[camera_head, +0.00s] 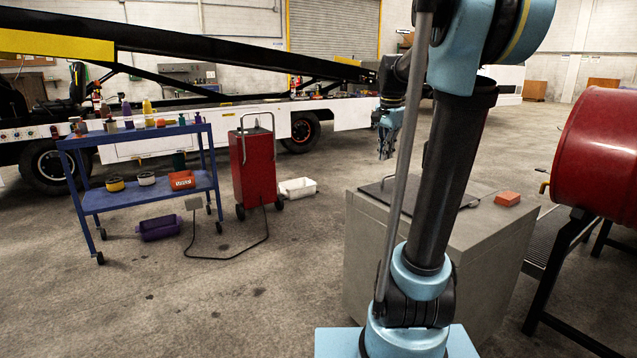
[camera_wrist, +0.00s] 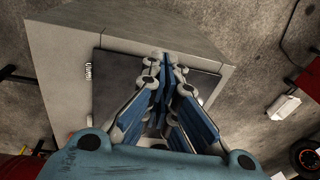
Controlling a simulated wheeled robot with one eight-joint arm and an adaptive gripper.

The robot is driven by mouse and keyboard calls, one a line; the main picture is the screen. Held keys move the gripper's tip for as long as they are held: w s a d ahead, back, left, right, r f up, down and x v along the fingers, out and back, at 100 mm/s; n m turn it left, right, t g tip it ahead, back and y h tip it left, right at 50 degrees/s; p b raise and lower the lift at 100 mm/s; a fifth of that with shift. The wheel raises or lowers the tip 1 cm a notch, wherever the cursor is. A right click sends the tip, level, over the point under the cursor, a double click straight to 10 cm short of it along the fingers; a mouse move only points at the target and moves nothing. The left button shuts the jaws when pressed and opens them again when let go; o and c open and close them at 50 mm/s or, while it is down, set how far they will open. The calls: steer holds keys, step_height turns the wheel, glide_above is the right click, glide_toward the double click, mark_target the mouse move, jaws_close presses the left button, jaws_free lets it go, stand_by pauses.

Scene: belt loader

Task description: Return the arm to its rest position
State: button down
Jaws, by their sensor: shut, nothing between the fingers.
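My arm rises in front of the grey cabinet in the head view. My gripper (camera_head: 387,135) hangs small beyond the arm, at the far side above the floor, partly near the arm's column. In the wrist view my gripper (camera_wrist: 167,62) points away from the camera with its blue and grey fingers brought together at the tips. Nothing shows between the fingers. Behind it lies the grey cabinet (camera_wrist: 72,85) with a dark panel (camera_wrist: 205,83) on its top.
The grey cabinet (camera_head: 375,262) bears an orange block (camera_head: 507,199). The front left floor is clear.

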steer(key=s+a+f+n, duration=0.1)
steer(key=s+f+n, duration=0.4)
steer(key=s+f, duration=0.6)
steer(key=s+a+f+n, duration=0.2)
steer(key=s+f+n, duration=0.4)
steer(key=s+f, duration=0.5)
steer(key=s, duration=0.6)
steer(key=shift+t, duration=0.4)
steer(key=shift+f, duration=0.1)
